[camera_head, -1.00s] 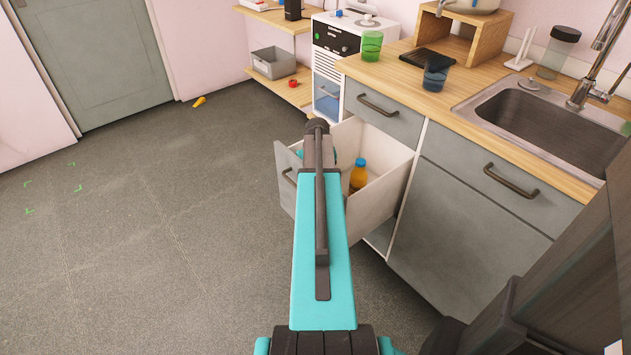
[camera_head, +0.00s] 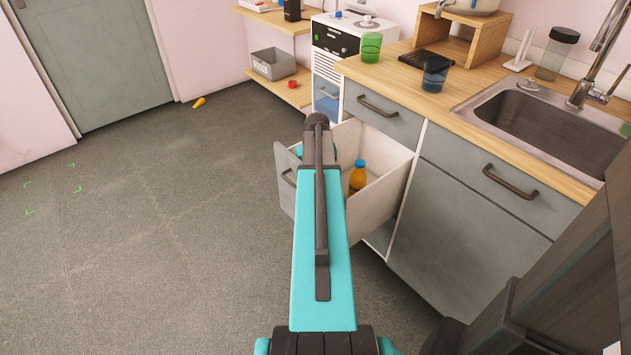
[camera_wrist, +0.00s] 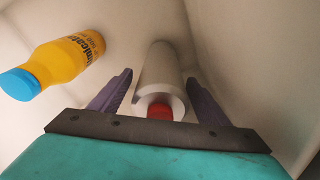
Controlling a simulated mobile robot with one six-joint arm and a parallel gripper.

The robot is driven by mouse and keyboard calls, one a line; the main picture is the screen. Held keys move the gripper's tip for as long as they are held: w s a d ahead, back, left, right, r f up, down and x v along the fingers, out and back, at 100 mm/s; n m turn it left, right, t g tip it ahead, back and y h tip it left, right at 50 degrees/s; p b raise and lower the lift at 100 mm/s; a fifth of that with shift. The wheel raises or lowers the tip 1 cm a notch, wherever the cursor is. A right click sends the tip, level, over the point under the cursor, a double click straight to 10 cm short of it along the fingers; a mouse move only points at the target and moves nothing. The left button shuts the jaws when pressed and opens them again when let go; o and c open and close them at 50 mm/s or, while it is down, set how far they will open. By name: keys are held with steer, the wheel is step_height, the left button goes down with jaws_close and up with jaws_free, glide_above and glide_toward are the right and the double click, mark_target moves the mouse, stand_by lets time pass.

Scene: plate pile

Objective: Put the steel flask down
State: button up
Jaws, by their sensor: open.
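The steel flask (camera_wrist: 160,68), a pale grey cylinder with a red end (camera_wrist: 159,111), is inside the open drawer (camera_head: 380,203). It shows in the wrist view between the two purple fingers of my gripper (camera_wrist: 157,88). The fingers are spread apart, with a visible gap on each side of the flask. The flask appears to rest in the drawer, but its far end is hard to make out. In the head view my arm hides the flask and the gripper.
An orange bottle with a blue cap (camera_head: 358,177) stands in the drawer, left of the flask in the wrist view (camera_wrist: 62,60). Drawer walls are close around my gripper. The counter (camera_head: 400,77) above holds a green cup (camera_head: 371,48) and a dark cup (camera_head: 435,77).

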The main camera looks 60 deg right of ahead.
steer(key=r, duration=0.6)
steer(key=a+r+p, duration=0.1)
steer(key=r, duration=0.2)
steer(key=shift+s+r, duration=0.35)
steer(key=shift+r, duration=0.1)
stand_by(0.3)
